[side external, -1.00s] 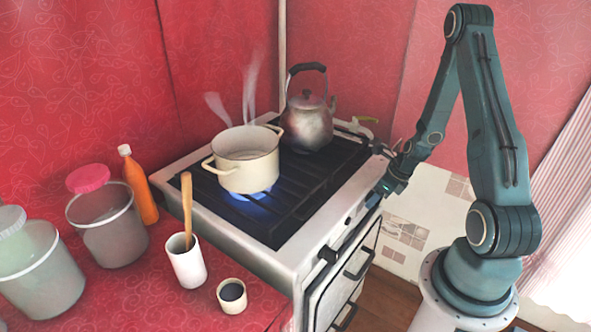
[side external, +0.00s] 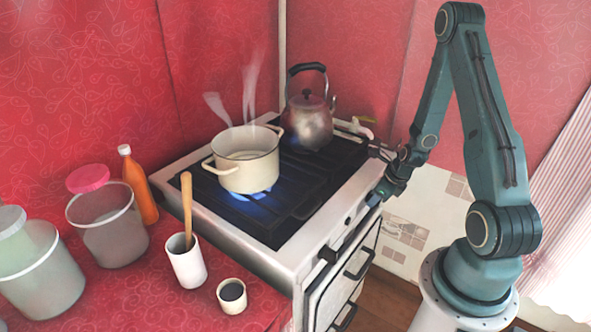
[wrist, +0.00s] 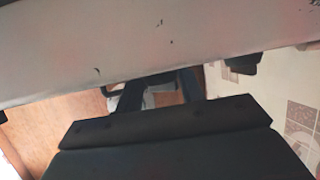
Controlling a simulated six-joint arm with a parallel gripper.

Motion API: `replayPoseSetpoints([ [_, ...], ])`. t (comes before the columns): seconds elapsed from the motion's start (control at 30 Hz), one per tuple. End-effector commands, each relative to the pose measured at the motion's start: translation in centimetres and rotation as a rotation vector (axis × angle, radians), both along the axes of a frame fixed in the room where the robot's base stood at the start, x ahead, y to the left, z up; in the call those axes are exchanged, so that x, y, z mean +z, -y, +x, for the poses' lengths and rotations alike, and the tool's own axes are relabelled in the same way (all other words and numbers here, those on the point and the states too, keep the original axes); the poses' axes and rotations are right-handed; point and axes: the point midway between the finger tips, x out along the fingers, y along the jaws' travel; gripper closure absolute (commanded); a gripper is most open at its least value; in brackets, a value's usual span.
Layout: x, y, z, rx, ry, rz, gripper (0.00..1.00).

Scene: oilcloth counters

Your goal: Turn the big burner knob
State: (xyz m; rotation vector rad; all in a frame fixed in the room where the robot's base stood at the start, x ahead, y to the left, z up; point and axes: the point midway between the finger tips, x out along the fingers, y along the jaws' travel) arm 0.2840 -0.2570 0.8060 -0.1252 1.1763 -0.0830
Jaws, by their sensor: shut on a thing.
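My gripper (side external: 374,198) is at the front panel of the white stove (side external: 222,222), near the panel's far right end. In the wrist view my gripper (wrist: 160,90) has its two dark fingers reaching to the panel. It is shut on a burner knob that its fingers and body mostly hide; I cannot read the knob's angle. Another dark knob (side external: 349,220) sits nearer the camera on the panel, and a larger dark part (side external: 327,254) is at the near end. A blue flame (side external: 250,195) burns under the cream pot (side external: 247,172).
A metal kettle (side external: 308,122) stands at the back of the stove. An oven handle (side external: 360,262) juts out below the panel. An orange bottle (side external: 139,186), a white cup with a wooden tool (side external: 187,265) and tubs stand on the red counter at left.

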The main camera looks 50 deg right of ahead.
Motion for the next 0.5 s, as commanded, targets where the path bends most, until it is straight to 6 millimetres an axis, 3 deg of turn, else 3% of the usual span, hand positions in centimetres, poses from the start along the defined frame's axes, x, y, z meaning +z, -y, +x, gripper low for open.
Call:
replayPoseSetpoints([
  [0.5,-0.11,-0.58,0.06,0.005,0.001,-0.250,0.85],
])
